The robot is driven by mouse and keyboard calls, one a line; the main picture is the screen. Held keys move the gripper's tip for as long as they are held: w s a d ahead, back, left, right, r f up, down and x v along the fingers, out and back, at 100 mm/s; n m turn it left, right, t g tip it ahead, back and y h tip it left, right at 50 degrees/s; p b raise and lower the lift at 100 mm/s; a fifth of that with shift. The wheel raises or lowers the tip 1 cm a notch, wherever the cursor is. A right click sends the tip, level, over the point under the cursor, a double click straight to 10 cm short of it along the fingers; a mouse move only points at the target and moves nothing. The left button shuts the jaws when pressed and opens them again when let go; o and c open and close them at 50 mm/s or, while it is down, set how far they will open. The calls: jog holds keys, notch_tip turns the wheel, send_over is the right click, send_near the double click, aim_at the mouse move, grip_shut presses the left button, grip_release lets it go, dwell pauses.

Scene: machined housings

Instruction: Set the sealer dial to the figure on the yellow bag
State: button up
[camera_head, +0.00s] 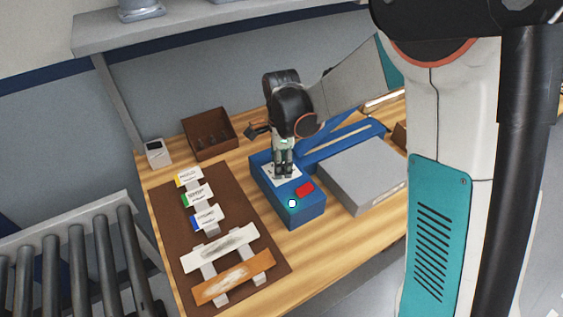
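The blue sealer (313,216) stands on the wooden bench. It has a white dial plate (270,179) on top, a red part and a small white round spot. My gripper (284,175) points down over the dial plate, its fingertips at or just above it. The dial is hidden by the fingers, so its setting does not show. I cannot tell whether the fingers are shut on it. A white card with a yellow edge (189,178) lies at the far end of the brown mat; its print is too small to read.
The brown mat (254,227) also holds a green-edged card (197,195), a blue-edged card (207,218), and white and orange strips. A brown bin (210,133) and a small grey device (157,152) stand behind. A grey box (362,175) is right of the sealer.

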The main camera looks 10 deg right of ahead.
jog(key=shift+r, duration=0.15)
notch_tip(320, 180, up, 12)
dwell(0.7)
